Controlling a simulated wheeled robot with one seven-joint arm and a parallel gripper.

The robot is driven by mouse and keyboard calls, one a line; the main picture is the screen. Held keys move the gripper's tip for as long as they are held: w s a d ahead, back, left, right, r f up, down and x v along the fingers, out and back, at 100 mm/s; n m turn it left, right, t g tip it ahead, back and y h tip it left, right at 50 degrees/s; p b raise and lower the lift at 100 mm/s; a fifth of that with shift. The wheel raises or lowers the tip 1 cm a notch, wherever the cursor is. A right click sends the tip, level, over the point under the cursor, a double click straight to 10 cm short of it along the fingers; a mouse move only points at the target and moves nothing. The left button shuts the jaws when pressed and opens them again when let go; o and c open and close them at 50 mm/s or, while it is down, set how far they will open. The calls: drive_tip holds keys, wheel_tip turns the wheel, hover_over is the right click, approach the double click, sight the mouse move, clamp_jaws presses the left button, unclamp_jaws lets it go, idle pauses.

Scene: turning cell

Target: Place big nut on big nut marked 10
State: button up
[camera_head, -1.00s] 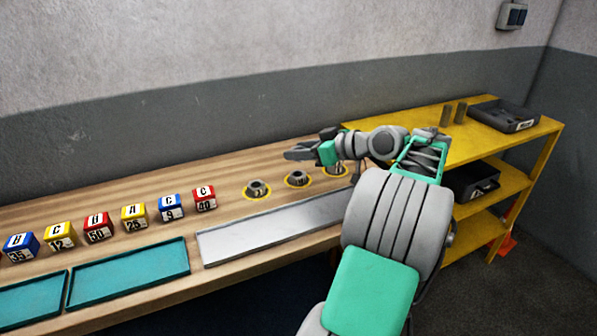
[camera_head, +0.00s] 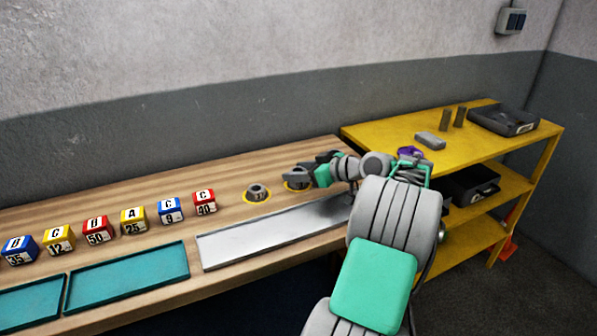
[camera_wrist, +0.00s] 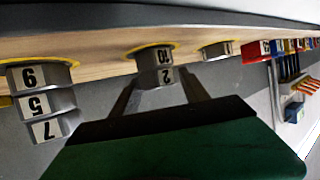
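My gripper (camera_wrist: 160,88) is shut on a big nut marked 2 (camera_wrist: 165,77), with a finger at each side. In the wrist view, where the bench shows at the top, this nut sits against the big nut marked 10 (camera_wrist: 154,56), in line with it and with no clear gap. The nut marked 10 rests on a yellow ring on the bench. In the head view my gripper (camera_head: 296,174) hides most of that nut (camera_head: 297,185).
A single nut (camera_head: 257,192) stands on the ring to the left. On the other side is a stack of several nuts (camera_wrist: 42,100), hidden in the head view. A metal tray (camera_head: 275,233), lettered cubes (camera_head: 133,219) and a yellow shelf (camera_head: 385,133) are nearby.

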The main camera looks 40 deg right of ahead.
drive_tip(key=shift+o, duration=0.9)
drive_tip(key=shift+r, duration=0.3)
drive_tip(key=p+v, duration=0.3)
drive_tip(key=v, duration=0.8)
drive_tip(key=shift+r+p, duration=0.2)
drive_tip(key=shift+p, duration=0.1)
drive_tip(key=shift+s+d+p, duration=0.1)
drive_tip(key=shift+s+p, duration=0.2)
drive_tip(key=shift+p, duration=0.1)
drive_tip(key=shift+s+f, duration=0.2)
